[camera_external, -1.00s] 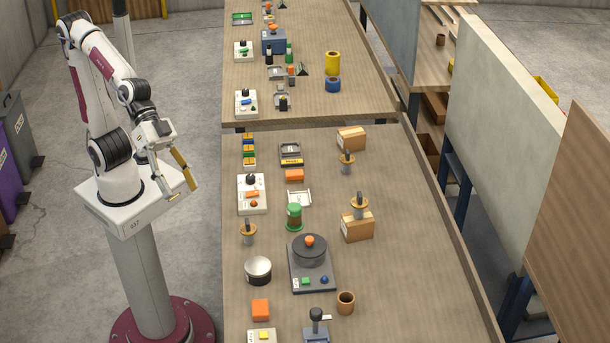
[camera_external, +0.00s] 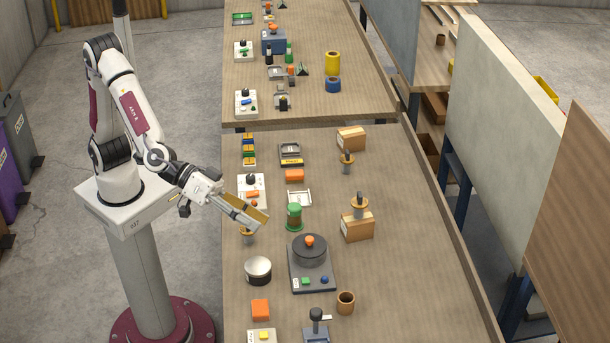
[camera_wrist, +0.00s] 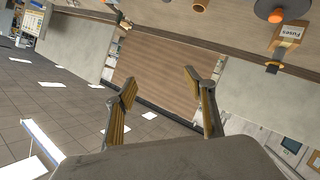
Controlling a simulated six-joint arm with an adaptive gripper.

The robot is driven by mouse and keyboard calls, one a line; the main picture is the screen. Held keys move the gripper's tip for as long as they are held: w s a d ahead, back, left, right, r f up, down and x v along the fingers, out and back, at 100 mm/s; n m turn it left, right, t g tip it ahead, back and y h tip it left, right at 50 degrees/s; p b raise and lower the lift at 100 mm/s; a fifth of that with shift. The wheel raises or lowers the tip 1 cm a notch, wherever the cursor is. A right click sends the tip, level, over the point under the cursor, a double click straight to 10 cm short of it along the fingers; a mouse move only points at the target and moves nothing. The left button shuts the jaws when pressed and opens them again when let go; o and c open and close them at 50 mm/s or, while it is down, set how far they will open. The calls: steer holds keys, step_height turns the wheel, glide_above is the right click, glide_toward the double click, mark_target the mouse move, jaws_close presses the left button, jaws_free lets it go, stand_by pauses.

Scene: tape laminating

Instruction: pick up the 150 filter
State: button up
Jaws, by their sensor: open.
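No label reading 150 is legible, so I cannot tell which thing is the 150 filter. A green-capped jar (camera_external: 294,217) stands upright on the table to the right of the gripper, apart from it. Similar wooden-collared tools stand farther off (camera_external: 347,163) and by a box (camera_external: 359,206).
A dark round device (camera_external: 309,255) on a base, a silver can (camera_external: 257,270), a brown cup (camera_external: 345,303) and a white control box (camera_external: 252,188) crowd the near table's left half. A carton (camera_external: 357,228) is at centre; a "Fuses" box (camera_wrist: 289,35) shows in the wrist view. The right side is bare.

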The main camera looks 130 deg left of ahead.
mark_target(247, 236)
steer(key=w+a+f+n+g+y, duration=0.2)
steer(key=a+f+n+y, duration=0.15)
steer(key=f, duration=0.35)
steer(key=s+a+f+n+g+y, duration=0.1)
steer(key=s+f+g+y, duration=0.1)
steer(key=s+f+y, duration=0.1)
steer(key=s+a+f+n+g+y, duration=0.2)
steer(key=s+f+g, duration=0.1)
steer(key=f, duration=0.3)
steer(key=s+a+f+n+g+y, duration=0.1)
steer(key=s+a+f+g+y, duration=0.1)
steer(key=s+f+y, duration=0.1)
steer(key=shift+s+a+f+g+y, duration=0.15)
steer(key=shift+s+f+g+y, duration=0.3)
steer(key=shift+f, duration=0.4)
steer(key=s+f+g, duration=0.1)
steer(key=s, duration=0.1)
steer(key=s+d+f+n+g+y, duration=0.1)
steer(key=s+g, duration=0.1)
steer(key=s, duration=0.1)
steer(key=s+f+g+y, duration=0.1)
steer(key=s, duration=0.1)
steer(key=shift+s+d+f+n+g, duration=0.2)
steer(key=shift+s+f+n+g, duration=0.05)
steer(key=shift+s+f+g, duration=0.15)
steer(key=shift+s+d+f, duration=0.2)
steer(key=shift+d+f, duration=0.05)
steer(key=shift+f, duration=0.5)
steer(key=shift+s+a, duration=0.1)
steer(key=shift+a, duration=1.2)
